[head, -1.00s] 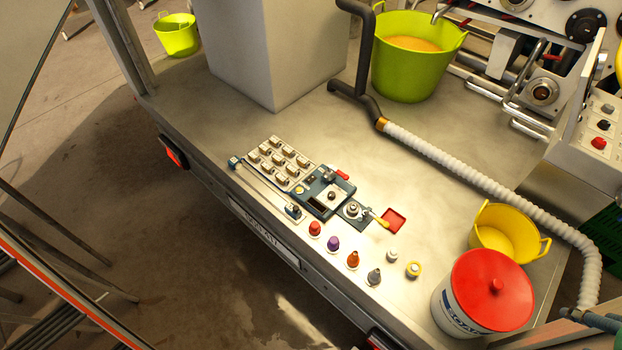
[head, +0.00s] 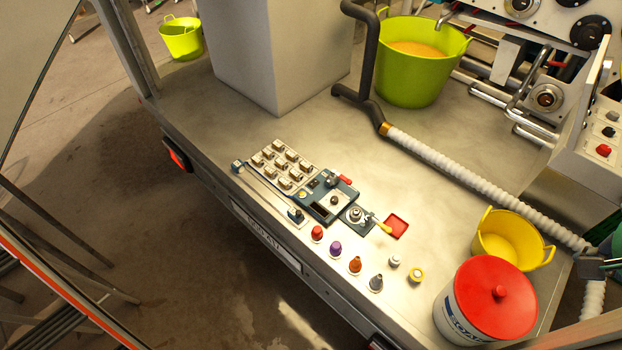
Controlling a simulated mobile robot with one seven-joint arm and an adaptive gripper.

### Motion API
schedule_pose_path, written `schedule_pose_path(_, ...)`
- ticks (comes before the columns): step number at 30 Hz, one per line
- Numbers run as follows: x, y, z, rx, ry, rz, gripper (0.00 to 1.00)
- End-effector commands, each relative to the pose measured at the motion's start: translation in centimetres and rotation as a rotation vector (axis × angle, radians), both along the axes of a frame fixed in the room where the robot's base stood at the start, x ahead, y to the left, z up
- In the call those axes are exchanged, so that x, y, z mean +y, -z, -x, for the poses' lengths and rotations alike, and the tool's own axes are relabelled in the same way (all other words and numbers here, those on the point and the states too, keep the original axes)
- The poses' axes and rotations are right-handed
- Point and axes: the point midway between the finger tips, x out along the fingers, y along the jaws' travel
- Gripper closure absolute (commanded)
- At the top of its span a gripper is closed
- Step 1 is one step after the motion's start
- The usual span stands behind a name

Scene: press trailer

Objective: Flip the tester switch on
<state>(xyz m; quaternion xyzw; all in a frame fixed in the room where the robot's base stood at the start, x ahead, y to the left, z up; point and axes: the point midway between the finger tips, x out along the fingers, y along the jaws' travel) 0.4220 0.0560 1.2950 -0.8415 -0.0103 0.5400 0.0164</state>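The tester looks to be the dark blue-grey box (head: 318,212) on the metal trailer bed, with a pale panel and a small dark knob (head: 334,201). A red-handled lever (head: 345,180) sits at its upper right edge. I cannot tell for sure which part is the switch, or its position. What looks like my gripper (head: 597,265) is at the far right edge, partly cut off, over the white hose and well away from the tester. Its fingers are too unclear to tell open from shut.
A tray of several small blocks (head: 283,164) adjoins the tester. Coloured nozzles (head: 335,249) stand in front. A red-lidded bucket (head: 490,300), a yellow tub (head: 508,242) and a ribbed white hose (head: 470,178) lie to the right. A grey box (head: 270,60) stands behind. The bed's middle is clear.

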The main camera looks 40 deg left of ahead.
Motion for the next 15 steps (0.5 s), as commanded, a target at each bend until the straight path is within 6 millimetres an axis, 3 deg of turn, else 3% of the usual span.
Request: schedule_pose_path(15, 8.3, 0.5, -8.5, 0.056, -0.004, -0.017, 1.00)
